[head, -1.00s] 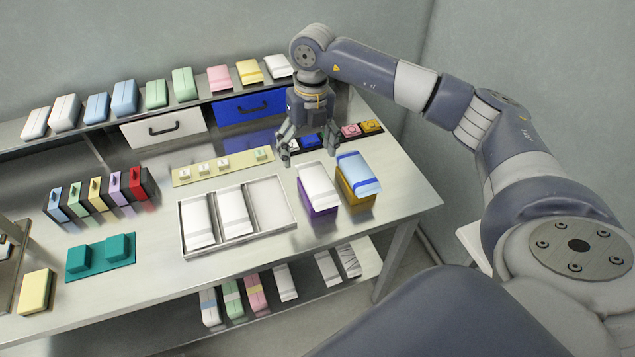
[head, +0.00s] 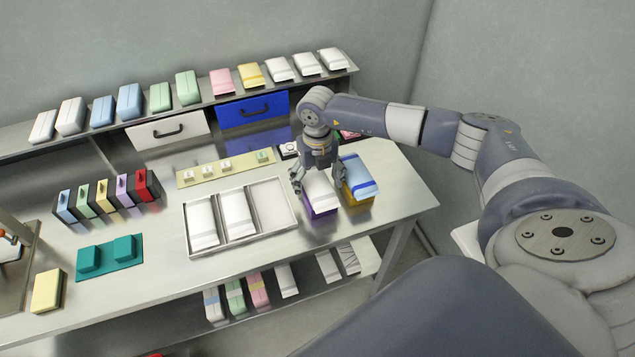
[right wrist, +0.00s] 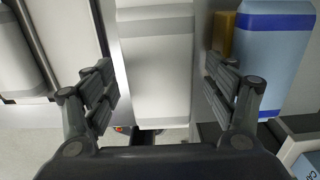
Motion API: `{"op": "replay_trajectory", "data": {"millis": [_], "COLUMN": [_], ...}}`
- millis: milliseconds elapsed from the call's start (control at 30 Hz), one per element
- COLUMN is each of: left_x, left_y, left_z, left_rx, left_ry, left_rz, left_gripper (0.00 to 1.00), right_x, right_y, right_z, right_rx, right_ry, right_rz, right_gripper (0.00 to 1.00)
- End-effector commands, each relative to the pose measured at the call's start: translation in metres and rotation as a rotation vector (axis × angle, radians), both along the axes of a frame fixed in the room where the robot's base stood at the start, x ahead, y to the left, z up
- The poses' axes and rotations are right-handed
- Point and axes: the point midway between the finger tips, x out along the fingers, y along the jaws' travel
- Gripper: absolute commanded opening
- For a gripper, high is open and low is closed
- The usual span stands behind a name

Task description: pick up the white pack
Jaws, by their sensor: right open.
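A white pack (head: 320,193) lies on top of a purple box on the table, to the right of the metal tray. In the right wrist view this white pack (right wrist: 155,60) has a greyish band across it and runs between my fingers. My right gripper (head: 317,186) is open just over the pack. In the right wrist view my open gripper (right wrist: 160,75) has one finger on each side of the pack, with gaps showing. Part of the pack is hidden by the gripper in the head view. My left gripper is not in view.
A blue and white pack (head: 360,179) on an orange box (head: 353,199) stands close on the right. The metal tray (head: 270,243) to the left holds two white packs and has one empty compartment. Drawers and a shelf of packs are behind.

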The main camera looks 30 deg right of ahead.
Motion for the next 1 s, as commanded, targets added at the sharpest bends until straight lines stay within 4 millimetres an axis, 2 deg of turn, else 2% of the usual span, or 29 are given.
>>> {"op": "replay_trajectory", "data": {"millis": [200, 400, 800, 1000], "left_x": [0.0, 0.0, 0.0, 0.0], "left_y": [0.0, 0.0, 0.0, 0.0], "left_z": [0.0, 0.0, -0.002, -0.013], "left_rx": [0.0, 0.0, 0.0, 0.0], "left_ry": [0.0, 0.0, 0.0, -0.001], "left_rz": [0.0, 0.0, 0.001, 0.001], "left_gripper": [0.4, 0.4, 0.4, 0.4], "right_x": [0.0, 0.0, 0.0, 0.001], "right_y": [0.0, 0.0, 0.0, -0.001], "right_z": [-0.001, -0.001, 0.001, 0.017], "right_rx": [0.0, 0.0, 0.0, -0.001], "right_ry": [-0.001, -0.001, -0.001, -0.006], "right_rz": [0.0, 0.0, 0.0, 0.001], "right_gripper": [0.76, 0.31, 0.3, 0.3]}}
